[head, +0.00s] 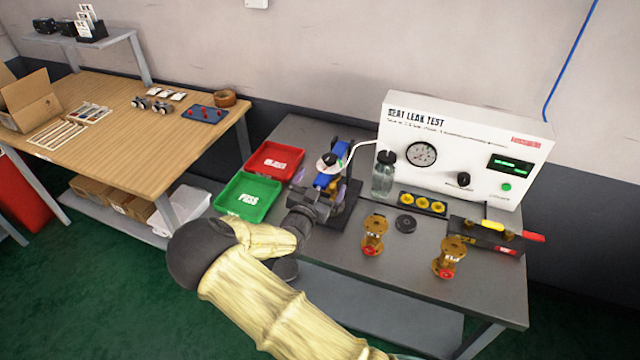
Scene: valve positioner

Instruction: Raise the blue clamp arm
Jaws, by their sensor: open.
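The blue clamp arm (323,181) shows as a small blue piece on a dark test fixture (347,207), beside the green tray. Another blue part (341,149) shows higher on the fixture, behind a white round piece (329,160); I cannot tell whether the two blue parts are one piece. My gripper (322,196) is open, right in front of the fixture and just below the lower blue part. My gripper and wrist hide the lower front of the fixture. I cannot tell whether the fingers touch the blue part.
A red tray (274,160) and a green PASS tray (247,198) lie left of the fixture. A clear bottle (383,178) with a white tube stands close to its right. Brass valves (375,235) (449,258) stand farther right. The seat leak test panel (460,150) is behind.

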